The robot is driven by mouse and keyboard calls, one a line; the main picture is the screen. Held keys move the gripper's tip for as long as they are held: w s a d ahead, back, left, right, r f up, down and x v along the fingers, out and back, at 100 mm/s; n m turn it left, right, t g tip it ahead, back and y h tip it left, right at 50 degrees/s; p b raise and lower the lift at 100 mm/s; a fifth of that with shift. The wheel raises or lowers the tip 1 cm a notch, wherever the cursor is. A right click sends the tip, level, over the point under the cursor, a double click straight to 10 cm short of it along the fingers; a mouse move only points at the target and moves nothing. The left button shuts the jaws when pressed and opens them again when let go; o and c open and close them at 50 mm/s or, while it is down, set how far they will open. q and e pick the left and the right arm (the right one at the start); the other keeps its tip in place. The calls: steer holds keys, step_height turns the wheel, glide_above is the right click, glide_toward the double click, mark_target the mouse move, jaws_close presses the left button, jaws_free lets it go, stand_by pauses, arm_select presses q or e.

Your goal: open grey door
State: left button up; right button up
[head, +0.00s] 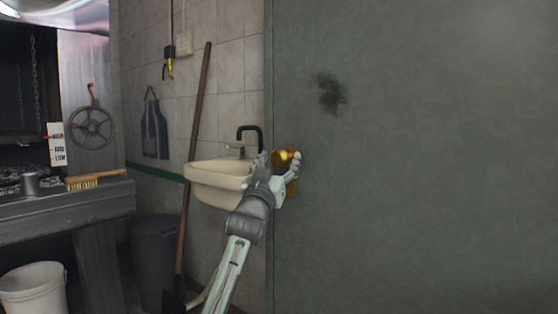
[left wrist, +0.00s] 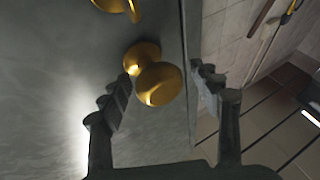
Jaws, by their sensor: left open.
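The grey door (head: 420,200) fills the right half of the head view, with a dark smudge high on its face. A round brass knob (head: 286,157) sits near the door's left edge. My left gripper (head: 281,168) is at the knob and partly covers it. In the left wrist view the knob (left wrist: 158,83) stands between the two open fingers of the gripper (left wrist: 165,80). The left finger looks close to the knob; I cannot tell if it touches. The right finger is apart from it, by the door's edge. A second brass part (left wrist: 118,4) shows at the top. My right gripper is out of view.
A cream sink (head: 222,180) with a black tap is on the tiled wall left of the door. A long wooden-handled tool (head: 197,130) leans there. A dark bin (head: 156,255), a white bucket (head: 32,290) and a grill counter (head: 65,213) stand further left.

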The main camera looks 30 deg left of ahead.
arm_select(q)
jaws_close()
stand_by(0.4)
